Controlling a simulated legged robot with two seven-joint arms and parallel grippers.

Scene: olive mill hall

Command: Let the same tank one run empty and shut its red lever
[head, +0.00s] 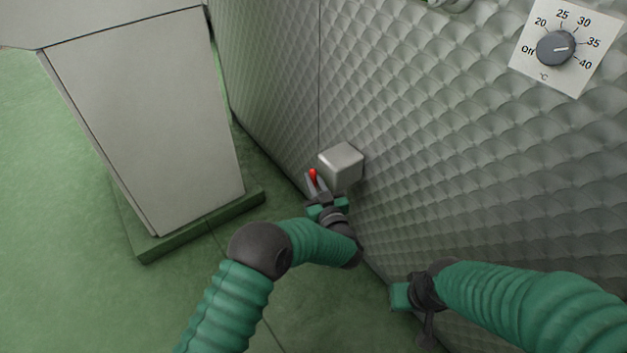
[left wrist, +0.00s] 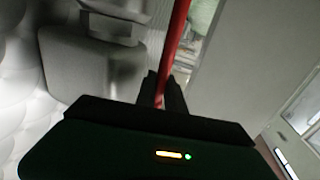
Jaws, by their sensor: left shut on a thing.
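The tank (head: 430,130) is a large wall of dimpled grey metal filling the right of the head view. A grey metal block (head: 341,165) juts from its lower part and also shows in the left wrist view (left wrist: 105,60). The red lever (head: 313,174) sits beside this block, at the tips of my left gripper (head: 314,184). In the left wrist view the red lever (left wrist: 176,45) runs up from between the dark fingers, which are shut on it. My right gripper (head: 412,304) is low by the tank wall, and its fingers do not show clearly.
A dial (head: 556,48) marked Off and 20 to 40 °C is on the tank at upper right, its pointer near 35 to 40. A pale grey cabinet (head: 145,120) on a green plinth (head: 200,228) stands at left. Green floor (head: 60,220) is clear at far left.

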